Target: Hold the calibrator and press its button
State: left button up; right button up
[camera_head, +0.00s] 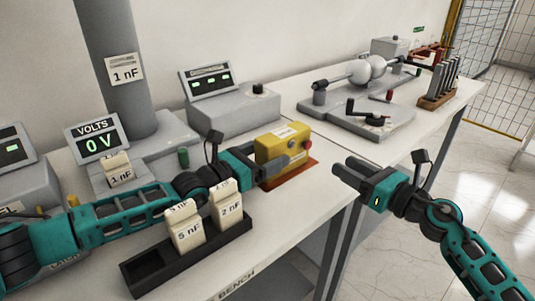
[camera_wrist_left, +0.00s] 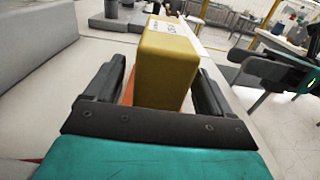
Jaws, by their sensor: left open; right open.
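The calibrator (camera_head: 284,142) is a yellow box with a white label and a red button (camera_head: 307,144) on its right end. It sits on a reddish-brown base (camera_head: 297,175) on the bench. My left gripper (camera_head: 278,162) is at the calibrator's left end, open, with one finger along its near side. In the left wrist view the yellow calibrator (camera_wrist_left: 166,70) stands between the two spread fingers, with a visible gap on the left side. My right gripper (camera_head: 346,167) is open and empty, right of the calibrator and apart from it, beyond the bench's edge.
A black tray (camera_head: 150,264) with blocks labelled 5 nF (camera_head: 188,232) and 2 nF (camera_head: 226,208) lies in front of my left arm. Grey meters stand behind. Open floor lies to the right.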

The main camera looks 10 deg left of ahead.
pick_arm(q)
jog(key=shift+w+d, duration=0.15)
jog(key=shift+d, duration=0.05)
jog(key=shift+c, duration=0.5)
jog(key=c, duration=1.2)
jog(key=shift+c, duration=0.2)
pick_arm(e)
grip_shut()
dwell(0.6)
